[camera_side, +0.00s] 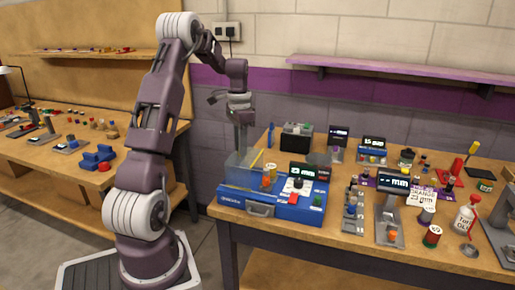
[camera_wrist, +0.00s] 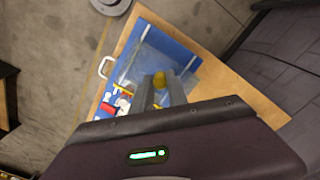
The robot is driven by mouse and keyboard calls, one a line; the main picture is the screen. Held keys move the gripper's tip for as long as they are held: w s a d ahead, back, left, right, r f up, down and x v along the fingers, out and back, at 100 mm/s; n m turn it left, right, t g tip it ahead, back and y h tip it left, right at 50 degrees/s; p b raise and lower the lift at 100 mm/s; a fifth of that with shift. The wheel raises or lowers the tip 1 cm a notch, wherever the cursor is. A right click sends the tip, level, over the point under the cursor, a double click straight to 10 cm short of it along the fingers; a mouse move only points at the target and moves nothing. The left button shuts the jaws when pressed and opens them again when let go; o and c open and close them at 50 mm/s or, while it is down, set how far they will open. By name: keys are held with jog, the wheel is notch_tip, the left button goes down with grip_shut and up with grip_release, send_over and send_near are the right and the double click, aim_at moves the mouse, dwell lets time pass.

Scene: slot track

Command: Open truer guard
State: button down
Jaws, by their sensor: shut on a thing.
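The truer is a blue machine (camera_side: 270,207) at the left front corner of the table, with a front handle, small display and knobs. It also shows in the wrist view (camera_wrist: 185,57). Its clear guard (camera_side: 238,172) stands over the left part of the body; its see-through panel shows in the wrist view (camera_wrist: 148,62). My gripper (camera_side: 243,148) points down at the guard's upper part from above. In the wrist view its fingers (camera_wrist: 160,86) are closed around a yellow piece at the guard. The exact contact is partly hidden by the fingers.
A black box (camera_side: 297,137) and several display units stand behind and right of the truer. A small vise-like rail (camera_side: 353,212) stands to its right. A glue bottle (camera_side: 465,217) and several jars crowd the table's right side.

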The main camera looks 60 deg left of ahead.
jog(key=shift+s+a, duration=0.55)
jog(key=shift+a, duration=0.1)
jog(key=c, duration=1.3)
grip_release()
notch_tip(320, 180, up, 7)
